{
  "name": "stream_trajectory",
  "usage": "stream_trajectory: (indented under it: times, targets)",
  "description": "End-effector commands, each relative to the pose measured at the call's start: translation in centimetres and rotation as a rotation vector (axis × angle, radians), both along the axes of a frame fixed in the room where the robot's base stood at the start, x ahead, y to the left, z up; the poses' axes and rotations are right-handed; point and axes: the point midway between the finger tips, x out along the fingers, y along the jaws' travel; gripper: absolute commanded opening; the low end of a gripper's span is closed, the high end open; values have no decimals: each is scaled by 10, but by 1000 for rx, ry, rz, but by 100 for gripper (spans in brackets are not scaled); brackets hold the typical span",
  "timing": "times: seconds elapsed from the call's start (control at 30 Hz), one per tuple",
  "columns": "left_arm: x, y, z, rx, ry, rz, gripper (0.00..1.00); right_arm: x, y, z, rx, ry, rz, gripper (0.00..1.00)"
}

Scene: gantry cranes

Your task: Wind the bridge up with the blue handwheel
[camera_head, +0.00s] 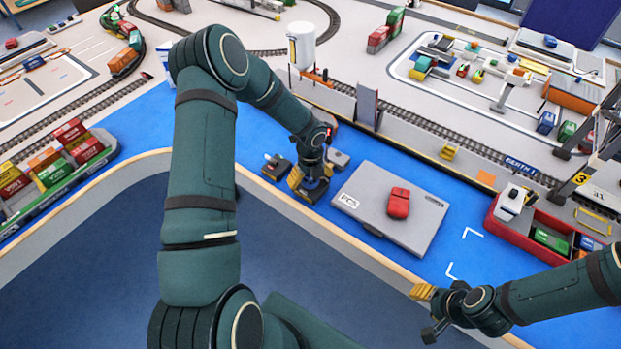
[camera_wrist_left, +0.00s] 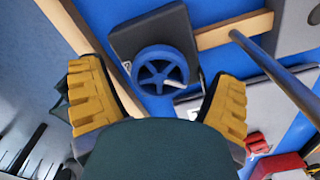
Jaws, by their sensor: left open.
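The blue handwheel (camera_wrist_left: 160,69) sits on a dark block (camera_wrist_left: 150,30) in the left wrist view. It has spokes and a small pale handle at its lower right. My left gripper (camera_wrist_left: 158,98) is open, with one yellow finger pad on each side of the picture and the wheel beyond and between them. In the head view my left gripper (camera_head: 311,178) is over the wheel and hides most of it. I cannot tell whether it touches the wheel. My right gripper (camera_head: 428,312) is open and empty near the front table edge. I cannot tell which part is the bridge.
Blue surface is free between case and tray.

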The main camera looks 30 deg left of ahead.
Motion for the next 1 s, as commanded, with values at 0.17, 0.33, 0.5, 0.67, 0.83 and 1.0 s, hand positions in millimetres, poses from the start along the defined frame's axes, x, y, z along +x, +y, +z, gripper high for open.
stream_trajectory:
  times: [0.17, 0.33, 0.5, 0.67, 0.83, 1.0]
  targets:
    - [1, 1, 21, 2, -5, 1, 88, 0, 0, 0, 0, 0, 0, 47]
    - [1, 1, 56, 2, -5, 2, 88, 0, 0, 0, 0, 0, 0, 47]
    - [1, 1, 89, 1, -3, 1, 88, 0, 0, 0, 0, 0, 0, 47]
    - [1, 0, 109, 1, -3, 0, 88, 0, 0, 0, 0, 0, 0, 47]
    - [0, 0, 118, 0, 0, 0, 88, 0, 0, 0, 0, 0, 0, 47]
    - [0, 0, 119, -1, 1, -1, 88, 0, 0, 0, 0, 0, 0, 47]
